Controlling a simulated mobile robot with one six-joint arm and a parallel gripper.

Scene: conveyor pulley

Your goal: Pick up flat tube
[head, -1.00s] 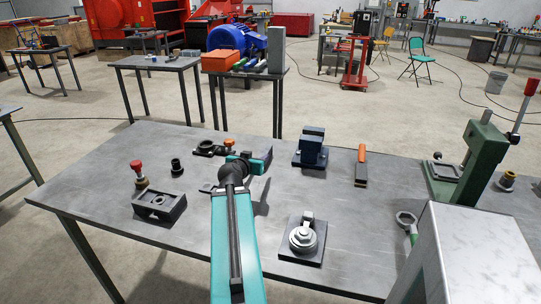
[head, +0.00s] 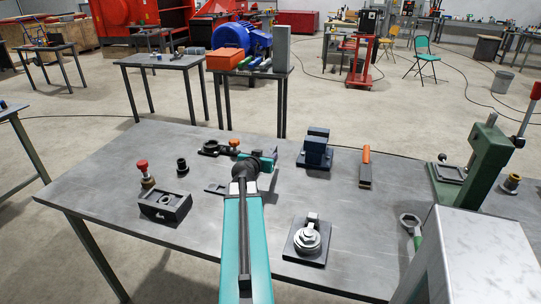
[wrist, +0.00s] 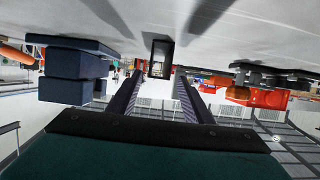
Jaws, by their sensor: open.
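The flat tube (wrist: 150,52) shows in the wrist view as a dark, upright rectangular frame with a see-through opening, its end facing me. That view is upside down, with the tabletop along the top. My gripper (wrist: 158,76) is open, with one finger on each side of the line to the tube. The tube appears centred just beyond the fingertips; I see no contact. In the head view my gripper (head: 268,160) is low over the workbench (head: 110,185), and I cannot clearly make out the tube around it.
A blue vise block (head: 317,152) stands right of my gripper, also large in the wrist view (wrist: 72,78). A black clamp with an orange knob (head: 234,143) is at the left. A black block (head: 165,208), round fixture (head: 307,238), orange-handled tool (head: 365,165) and green press (head: 478,165) stand around.

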